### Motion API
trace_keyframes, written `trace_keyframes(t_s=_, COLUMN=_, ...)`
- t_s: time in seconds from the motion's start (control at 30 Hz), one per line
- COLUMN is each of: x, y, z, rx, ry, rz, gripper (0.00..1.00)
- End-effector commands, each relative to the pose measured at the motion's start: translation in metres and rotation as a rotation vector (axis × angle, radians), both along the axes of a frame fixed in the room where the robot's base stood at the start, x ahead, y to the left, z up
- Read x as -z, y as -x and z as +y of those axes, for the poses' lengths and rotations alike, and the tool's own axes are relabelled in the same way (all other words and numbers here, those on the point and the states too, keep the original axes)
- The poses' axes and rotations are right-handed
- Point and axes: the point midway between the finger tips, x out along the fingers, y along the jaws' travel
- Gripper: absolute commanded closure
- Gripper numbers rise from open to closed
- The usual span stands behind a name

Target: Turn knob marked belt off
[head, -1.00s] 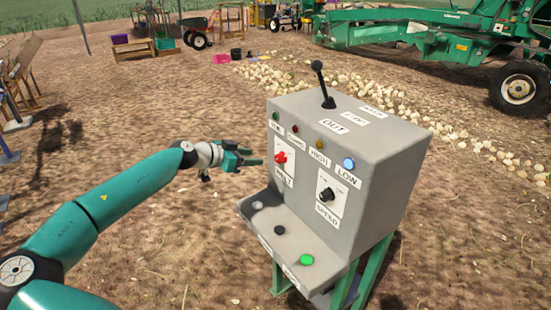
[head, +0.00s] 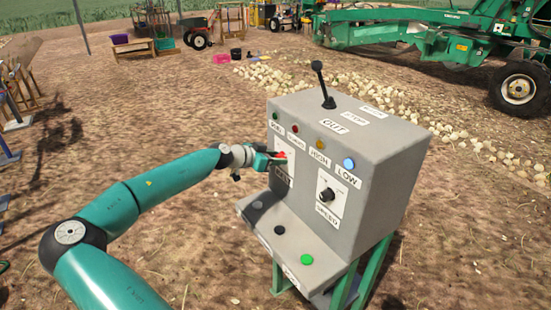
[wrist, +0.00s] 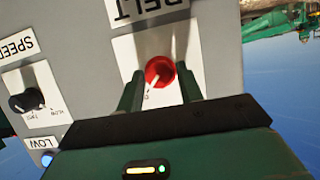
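The red belt knob (wrist: 160,72) sits on a white plate on the grey control box (head: 383,165), above the label BELT (head: 283,175). In the head view only a bit of the red knob (head: 282,154) shows past my gripper. My gripper (head: 274,159) is at the front face of the box. In the wrist view its two green fingers (wrist: 160,92) are apart, one on each side of the knob, with a gap showing to each side. The wrist picture is upside down. Whether a fingertip touches the plate cannot be told.
The black speed knob (head: 327,195) is right of the belt knob. Indicator lights line the top edge, with a blue one (head: 349,163) lit-looking. A black lever (head: 322,85) stands on top. A lower shelf holds a green button (head: 306,260) and a black button (head: 281,229).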

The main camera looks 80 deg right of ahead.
Motion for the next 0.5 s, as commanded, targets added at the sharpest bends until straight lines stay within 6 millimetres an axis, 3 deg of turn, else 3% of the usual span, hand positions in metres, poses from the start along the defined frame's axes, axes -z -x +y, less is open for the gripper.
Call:
trace_keyframes(t_s=0.03, x=0.0000, y=0.0000, z=0.0001, rx=0.000, ry=0.000, rz=0.000, gripper=0.74)
trace_keyframes(t_s=0.13, x=-0.0001, y=0.0000, z=0.0001, rx=0.000, ry=0.000, rz=0.000, gripper=0.93)
trace_keyframes(t_s=0.17, x=-0.0001, y=0.0000, z=0.0002, rx=0.000, ry=0.000, rz=0.000, gripper=0.95)
trace_keyframes(t_s=0.5, x=-0.0001, y=-0.0002, z=-0.0002, rx=0.001, ry=-0.027, rz=0.030, gripper=0.95)
